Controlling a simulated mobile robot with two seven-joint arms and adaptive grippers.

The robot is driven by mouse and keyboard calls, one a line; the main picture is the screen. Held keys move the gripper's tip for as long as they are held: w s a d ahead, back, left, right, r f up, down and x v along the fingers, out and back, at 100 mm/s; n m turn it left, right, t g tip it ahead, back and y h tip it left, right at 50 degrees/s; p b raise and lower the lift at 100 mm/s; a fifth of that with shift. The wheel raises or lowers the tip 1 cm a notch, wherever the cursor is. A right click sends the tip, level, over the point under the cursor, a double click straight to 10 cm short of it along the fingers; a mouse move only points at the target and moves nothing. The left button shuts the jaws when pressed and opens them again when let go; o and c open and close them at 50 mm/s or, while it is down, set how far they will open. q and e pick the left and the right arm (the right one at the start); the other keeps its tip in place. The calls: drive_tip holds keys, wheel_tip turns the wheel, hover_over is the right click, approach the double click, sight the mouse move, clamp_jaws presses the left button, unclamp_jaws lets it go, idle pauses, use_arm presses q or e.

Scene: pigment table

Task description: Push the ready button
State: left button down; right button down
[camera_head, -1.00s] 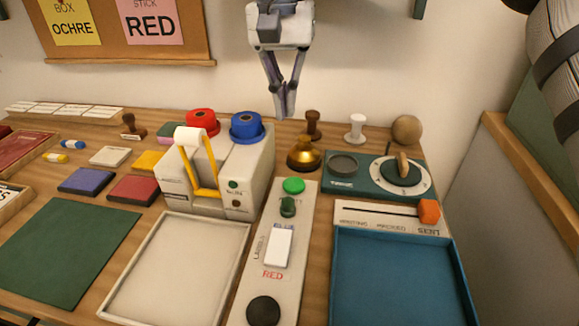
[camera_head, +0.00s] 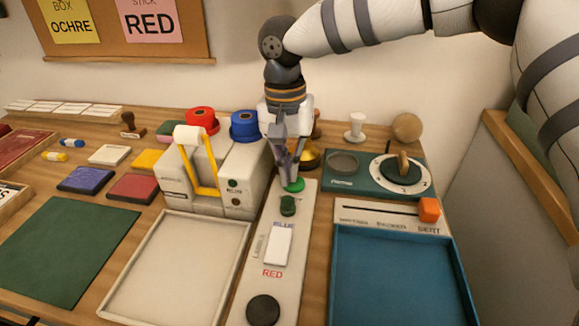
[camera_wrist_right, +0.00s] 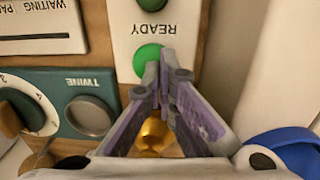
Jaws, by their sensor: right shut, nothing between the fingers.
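The green ready button (camera_head: 294,185) is at the far end of the long pale panel (camera_head: 246,291). In the right wrist view the green button (camera_wrist_right: 148,57) lies beside the word READY, which appears upside down. My right gripper (camera_head: 290,183) is shut and empty, pointing down with its fingertips at the button. In the wrist view the fingertips (camera_wrist_right: 162,72) cover the button's lower right part. I cannot tell whether they touch it or whether it is pressed down. My left gripper is not in view.
The tape machine (camera_head: 215,178) with red and blue rolls stands close left of my gripper. A brass dome (camera_head: 309,158) is just behind it. The green dial unit (camera_head: 375,184) is to the right. An empty white tray (camera_head: 130,292) and blue tray (camera_head: 334,285) flank the panel.

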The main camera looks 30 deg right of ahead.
drive_tip(key=shift+s+f, duration=0.15)
drive_tip(key=shift+f, duration=1.05)
drive_tip(key=r, duration=0.9)
drive_tip(key=shift+w+a, duration=0.15)
drive_tip(key=shift+w, duration=0.15)
